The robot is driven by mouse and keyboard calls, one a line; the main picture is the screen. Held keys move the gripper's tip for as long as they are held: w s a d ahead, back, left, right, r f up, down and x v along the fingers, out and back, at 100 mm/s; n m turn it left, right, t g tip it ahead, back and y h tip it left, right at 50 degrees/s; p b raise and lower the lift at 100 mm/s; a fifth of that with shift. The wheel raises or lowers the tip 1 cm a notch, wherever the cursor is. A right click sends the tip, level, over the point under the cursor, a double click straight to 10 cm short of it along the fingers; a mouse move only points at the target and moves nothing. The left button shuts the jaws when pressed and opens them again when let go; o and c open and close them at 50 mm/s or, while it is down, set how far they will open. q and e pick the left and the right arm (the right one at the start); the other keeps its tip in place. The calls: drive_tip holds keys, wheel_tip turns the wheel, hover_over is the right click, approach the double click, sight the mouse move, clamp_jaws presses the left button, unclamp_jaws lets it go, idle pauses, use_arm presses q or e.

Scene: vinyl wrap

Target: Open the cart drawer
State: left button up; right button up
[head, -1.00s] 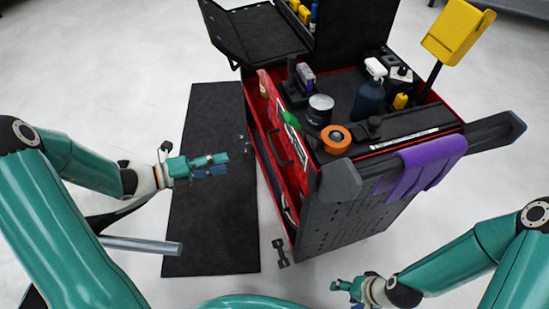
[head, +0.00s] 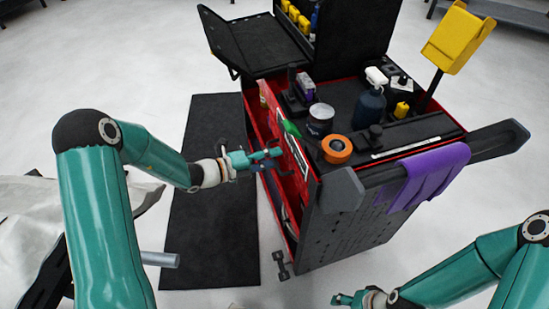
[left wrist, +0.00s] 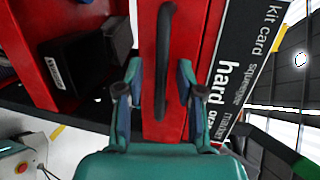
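The cart (head: 350,220) is black and red, with its red drawer side facing my left arm. A black bar handle (left wrist: 166,60) runs along the red drawer front (left wrist: 152,128) in the left wrist view. My left gripper (head: 268,158) is at this side of the cart in the head view. In the left wrist view its two fingers (left wrist: 160,78) are apart, one on each side of the handle. I cannot tell whether they touch it. My right gripper (head: 347,299) is low in the head view, away from the cart, too small to read.
A purple cloth (head: 430,175) hangs on the cart's side bar. A black mat (head: 205,240) lies on the floor left of the cart.

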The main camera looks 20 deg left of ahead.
use_arm(q)
drive_tip(key=shift+w+d+f, duration=0.1)
drive_tip(key=shift+w+d, duration=0.2)
clamp_jaws()
